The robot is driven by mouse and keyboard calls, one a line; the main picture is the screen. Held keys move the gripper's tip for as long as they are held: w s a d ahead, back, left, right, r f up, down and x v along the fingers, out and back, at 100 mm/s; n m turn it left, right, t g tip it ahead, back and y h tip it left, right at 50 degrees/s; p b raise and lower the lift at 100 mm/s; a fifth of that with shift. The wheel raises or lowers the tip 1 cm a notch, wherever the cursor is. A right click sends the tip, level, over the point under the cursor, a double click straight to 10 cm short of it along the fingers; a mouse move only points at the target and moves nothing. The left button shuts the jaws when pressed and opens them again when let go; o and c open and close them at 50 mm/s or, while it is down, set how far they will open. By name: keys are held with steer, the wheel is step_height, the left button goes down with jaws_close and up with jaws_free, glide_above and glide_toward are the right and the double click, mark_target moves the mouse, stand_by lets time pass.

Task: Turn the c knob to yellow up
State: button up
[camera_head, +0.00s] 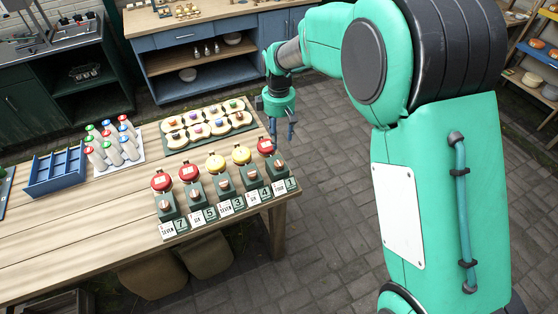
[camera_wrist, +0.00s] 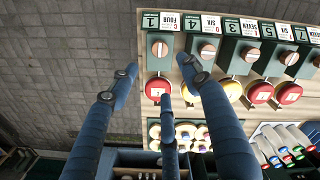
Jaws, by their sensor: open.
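A row of green knob boxes with wooden knobs, coloured discs and white cards stands along the table's right end. The rightmost box's card (camera_head: 283,187) reads 1 beside what looks like "C FOUR"; this card also shows in the wrist view (camera_wrist: 161,20). Its knob (camera_head: 278,164) is wooden and round, also in the wrist view (camera_wrist: 158,49); its turn angle is too small to tell. A red disc (camera_head: 265,146) is behind it. My gripper (camera_head: 283,132) is open and empty, pointing down above and behind that box. In the wrist view its blue fingers (camera_wrist: 158,74) are spread, apart from the knob.
Neighbouring knob boxes (camera_head: 251,174) stand close on the left, with yellow and red discs. A green tray (camera_head: 222,137) of round pieces lies behind. Bottles (camera_head: 112,145) and a blue divided box (camera_head: 40,176) are farther left. Open floor (camera_head: 335,165) lies right of the table.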

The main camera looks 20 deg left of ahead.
mark_target(279, 163)
steer(key=shift+f, duration=0.15)
step_height(279, 163, down, 14)
steer(key=shift+r+b, duration=0.25)
steer(key=shift+b, duration=0.25)
stand_by(0.4)
steer(key=c, duration=1.1)
